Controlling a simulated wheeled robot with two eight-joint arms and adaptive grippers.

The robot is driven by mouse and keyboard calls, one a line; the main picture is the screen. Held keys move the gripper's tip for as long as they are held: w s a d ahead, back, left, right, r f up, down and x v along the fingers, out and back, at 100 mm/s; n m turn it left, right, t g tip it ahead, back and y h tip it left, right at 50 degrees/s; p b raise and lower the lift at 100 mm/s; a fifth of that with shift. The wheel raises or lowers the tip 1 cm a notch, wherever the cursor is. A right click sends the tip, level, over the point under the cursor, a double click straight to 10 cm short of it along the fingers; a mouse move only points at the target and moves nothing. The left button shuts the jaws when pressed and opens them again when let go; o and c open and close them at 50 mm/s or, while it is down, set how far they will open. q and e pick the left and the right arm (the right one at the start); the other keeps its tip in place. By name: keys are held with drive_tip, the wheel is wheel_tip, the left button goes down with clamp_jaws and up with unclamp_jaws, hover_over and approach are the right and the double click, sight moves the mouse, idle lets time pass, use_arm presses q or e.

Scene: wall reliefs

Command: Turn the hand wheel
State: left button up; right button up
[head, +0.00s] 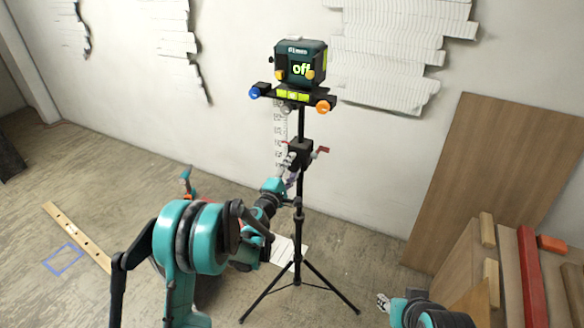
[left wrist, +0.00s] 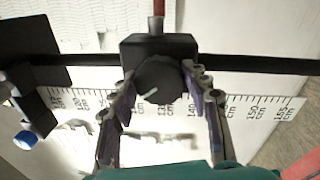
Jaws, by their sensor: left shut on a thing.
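The hand wheel (left wrist: 160,80) is a dark round knob with a pale mark, on the front of a black block (left wrist: 130,48) on the tripod's pole. In the head view the block (head: 301,150) sits midway up the tripod, and the wheel is mostly hidden by my gripper. My left gripper (left wrist: 160,92) is shut on the wheel, one finger on each side of its rim; it also shows in the head view (head: 291,170). My right gripper (head: 383,302) is at the bottom right of the head view, away from the tripod; its opening is unclear.
A red handle (head: 322,150) sticks out from the block. Tripod legs spread over the floor. Planks (head: 530,275) stand at right; a wooden strip (head: 78,236) lies left.

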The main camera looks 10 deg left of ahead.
use_arm(q)
drive_tip(key=n, duration=0.6)
drive_tip(key=shift+r+y, duration=0.1)
drive_tip(key=shift+y, duration=0.3)
drive_tip(key=shift+n, duration=2.3)
drive_tip(key=o, duration=1.1)
drive_tip(key=shift+a, duration=0.1)
drive_tip(key=shift+o, duration=0.2)
drive_tip(key=v, duration=1.2)
drive_tip(key=shift+r, duration=0.2)
